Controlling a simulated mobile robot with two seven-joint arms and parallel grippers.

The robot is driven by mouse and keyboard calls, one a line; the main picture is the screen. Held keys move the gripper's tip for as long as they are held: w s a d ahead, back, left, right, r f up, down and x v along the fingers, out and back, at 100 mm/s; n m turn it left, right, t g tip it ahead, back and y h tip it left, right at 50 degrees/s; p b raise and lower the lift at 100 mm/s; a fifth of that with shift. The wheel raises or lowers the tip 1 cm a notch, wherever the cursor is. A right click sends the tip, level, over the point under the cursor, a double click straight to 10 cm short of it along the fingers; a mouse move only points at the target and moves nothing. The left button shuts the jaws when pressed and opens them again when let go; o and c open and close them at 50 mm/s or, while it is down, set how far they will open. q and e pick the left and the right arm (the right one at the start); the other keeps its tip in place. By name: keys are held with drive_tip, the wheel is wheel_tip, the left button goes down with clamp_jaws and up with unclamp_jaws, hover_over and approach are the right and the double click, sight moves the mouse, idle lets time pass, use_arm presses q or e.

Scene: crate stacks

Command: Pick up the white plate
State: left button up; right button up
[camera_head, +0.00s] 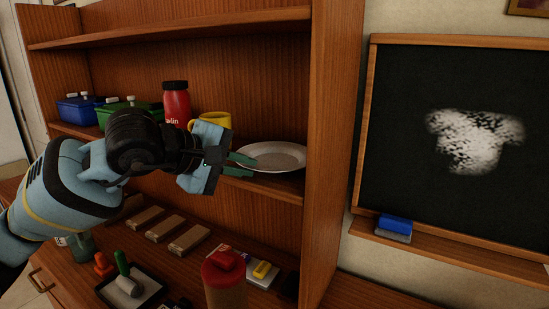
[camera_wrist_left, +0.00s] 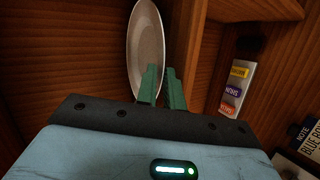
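The white plate (camera_head: 275,156) is at the right end of the middle shelf of the wooden bookcase, close to its right side wall. My right gripper is not in view.
A yellow mug (camera_head: 216,119) and a red bottle (camera_head: 175,103) stand behind my left gripper. Blue (camera_head: 75,110) and green (camera_head: 112,115) bins are further left. Below are several boxes, a tray (camera_head: 133,289) and a red-lidded container (camera_head: 224,275). The bookcase side wall (camera_head: 330,130) bounds the right.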

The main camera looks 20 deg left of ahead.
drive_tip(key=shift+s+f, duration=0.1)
use_arm(q)
clamp_jaws()
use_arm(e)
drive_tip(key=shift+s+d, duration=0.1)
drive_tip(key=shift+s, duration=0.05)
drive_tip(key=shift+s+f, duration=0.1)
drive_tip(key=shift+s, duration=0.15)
